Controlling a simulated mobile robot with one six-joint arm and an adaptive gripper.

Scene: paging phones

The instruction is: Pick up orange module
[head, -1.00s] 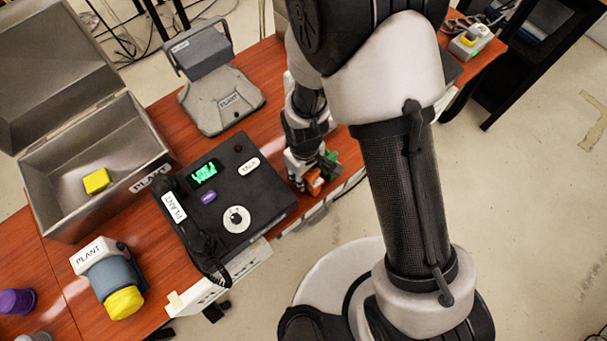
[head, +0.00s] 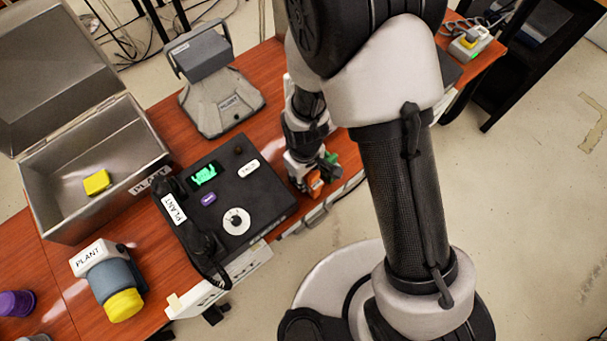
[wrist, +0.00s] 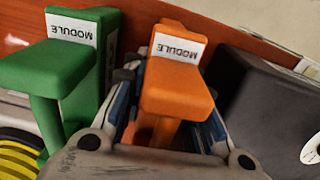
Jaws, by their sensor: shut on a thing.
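The orange module (wrist: 176,92) stands between the fingers of my gripper (wrist: 172,125) in the wrist view, its white MODULE label facing up. My gripper is shut on it. In the head view the orange module (head: 314,182) shows at the end of my gripper (head: 312,178), just right of the black phone console. A green module (wrist: 50,72) stands close to the left of my gripper in the wrist view; in the head view only a bit of it (head: 331,158) shows. Whether the orange module is clear of its support cannot be told.
The black phone console (head: 262,197) with its handset stands close beside my gripper. An open metal box (head: 60,205) holds a yellow block (head: 96,182). A grey device (head: 222,102) stands behind the console. A grey-blue lamp-like object with a yellow end (head: 110,278) lies at front left.

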